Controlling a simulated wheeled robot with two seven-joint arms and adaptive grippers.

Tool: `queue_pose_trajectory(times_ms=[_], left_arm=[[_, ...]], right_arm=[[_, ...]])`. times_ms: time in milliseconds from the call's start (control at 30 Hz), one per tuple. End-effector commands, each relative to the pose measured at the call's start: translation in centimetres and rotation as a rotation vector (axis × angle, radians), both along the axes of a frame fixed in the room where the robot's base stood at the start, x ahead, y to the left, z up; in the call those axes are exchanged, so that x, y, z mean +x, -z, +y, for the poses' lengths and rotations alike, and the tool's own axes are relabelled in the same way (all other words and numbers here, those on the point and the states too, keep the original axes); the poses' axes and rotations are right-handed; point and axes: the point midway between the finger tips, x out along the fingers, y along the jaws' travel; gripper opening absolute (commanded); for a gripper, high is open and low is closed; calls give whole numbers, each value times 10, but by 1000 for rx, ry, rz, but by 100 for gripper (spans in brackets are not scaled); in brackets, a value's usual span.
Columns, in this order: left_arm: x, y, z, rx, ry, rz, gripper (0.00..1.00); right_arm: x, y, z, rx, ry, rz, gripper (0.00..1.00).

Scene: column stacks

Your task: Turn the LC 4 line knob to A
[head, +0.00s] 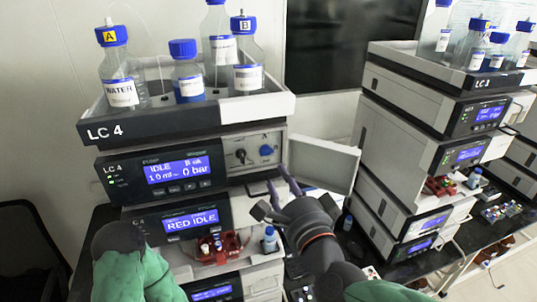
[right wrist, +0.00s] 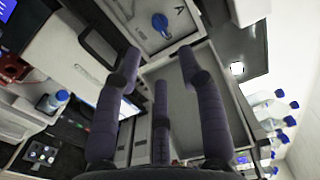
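The LC 4 stack (head: 200,118) stands at the left. Its pump module has a recessed panel with a blue knob (head: 266,150) and a black round fitting (head: 240,156) to its left. The blue knob also shows in the right wrist view (right wrist: 160,23), beside a printed letter A. A light panel door (head: 325,163) stands open to the right of the recess. My right gripper (head: 279,184) is below and slightly right of the knob, apart from it. In the right wrist view its fingers (right wrist: 160,75) are spread and empty. My left gripper is out of view.
Solvent bottles, including one marked A (head: 121,85) and one marked B (head: 247,60), stand in the LC 4 top tray (head: 190,119). The LC 3 stack (head: 405,115) stands at the right. Below the pump is a module with a red holder (head: 218,247) and a small blue-capped bottle (head: 270,240).

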Motion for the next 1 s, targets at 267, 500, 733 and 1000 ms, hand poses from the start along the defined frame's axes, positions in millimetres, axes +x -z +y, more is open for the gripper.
queue_pose_trajectory(times_ms=[267,500,733,1000], left_arm=[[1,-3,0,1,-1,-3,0],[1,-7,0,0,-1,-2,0],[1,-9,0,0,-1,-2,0],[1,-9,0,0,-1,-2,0]], right_arm=[[45,2,14,-4,1,5,40],[75,1,24,-3,0,3,40],[88,1,28,-2,0,3,40],[89,1,29,-2,0,2,40]])
